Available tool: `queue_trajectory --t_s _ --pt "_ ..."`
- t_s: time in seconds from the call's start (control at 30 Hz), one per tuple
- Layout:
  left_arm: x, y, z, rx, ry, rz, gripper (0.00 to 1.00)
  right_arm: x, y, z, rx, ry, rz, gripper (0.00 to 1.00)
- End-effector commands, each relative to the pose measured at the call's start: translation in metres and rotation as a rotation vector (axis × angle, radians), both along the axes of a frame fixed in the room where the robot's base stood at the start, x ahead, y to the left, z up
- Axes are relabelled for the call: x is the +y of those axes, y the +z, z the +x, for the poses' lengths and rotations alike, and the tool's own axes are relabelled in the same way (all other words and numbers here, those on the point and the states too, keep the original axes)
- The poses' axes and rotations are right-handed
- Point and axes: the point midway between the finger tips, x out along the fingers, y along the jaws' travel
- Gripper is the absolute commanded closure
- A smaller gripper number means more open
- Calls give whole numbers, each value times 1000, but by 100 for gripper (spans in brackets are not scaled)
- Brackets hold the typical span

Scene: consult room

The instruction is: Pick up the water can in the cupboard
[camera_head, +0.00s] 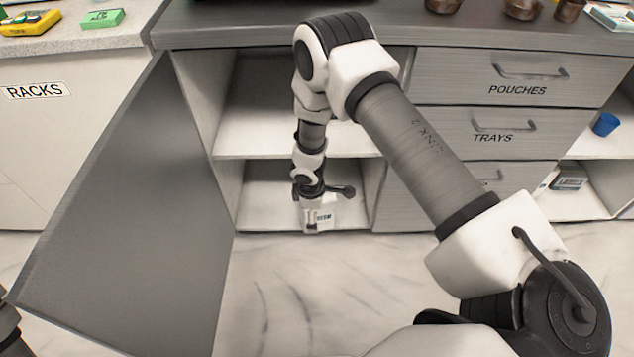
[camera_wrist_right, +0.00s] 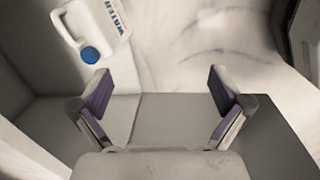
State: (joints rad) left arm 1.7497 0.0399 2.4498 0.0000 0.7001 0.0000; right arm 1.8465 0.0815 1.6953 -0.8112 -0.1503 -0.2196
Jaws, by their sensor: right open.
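The water can (camera_wrist_right: 92,30) is a white jug with a blue cap and the dark word WATER, at the top left of the right wrist view. In the head view a small part of the white can (camera_head: 325,214) shows on the cupboard's bottom shelf, mostly hidden behind my right wrist and gripper. My right gripper (camera_wrist_right: 160,92) is open and empty, with the can beyond its left finger and not between the fingers. In the head view my right gripper (camera_head: 326,190) is inside the lower part of the open cupboard. My left gripper is not in view.
The cupboard door (camera_head: 135,215) stands open at the left. The middle shelf (camera_head: 270,130) lies above the lower compartment, and drawers marked POUCHES (camera_head: 515,75) and TRAYS (camera_head: 490,130) are at the right. Brown bowls (camera_head: 523,9) stand on the countertop. The marble floor (camera_head: 300,290) in front is clear.

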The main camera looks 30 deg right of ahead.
Motion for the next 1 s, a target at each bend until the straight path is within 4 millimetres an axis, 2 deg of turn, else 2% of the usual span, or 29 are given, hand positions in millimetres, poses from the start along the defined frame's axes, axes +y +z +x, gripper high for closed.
queue_trajectory --t_s 0.03,0.1,0.23,0.4,0.73,0.9,1.0 --pt "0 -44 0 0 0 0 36 -21 -28 38 -34 86 -85 0" --pt "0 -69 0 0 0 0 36 -45 -31 73 -56 176 -194 0" --pt "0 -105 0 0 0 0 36 -68 -44 105 -76 246 -305 0" --pt "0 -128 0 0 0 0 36 -72 -65 108 -76 255 -322 0" --pt "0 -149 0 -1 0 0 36 -85 -103 114 -75 252 -319 0" --pt "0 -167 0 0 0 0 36 -96 -133 120 -76 251 -318 0" --pt "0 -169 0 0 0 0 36 -100 -138 122 -78 251 -319 0"
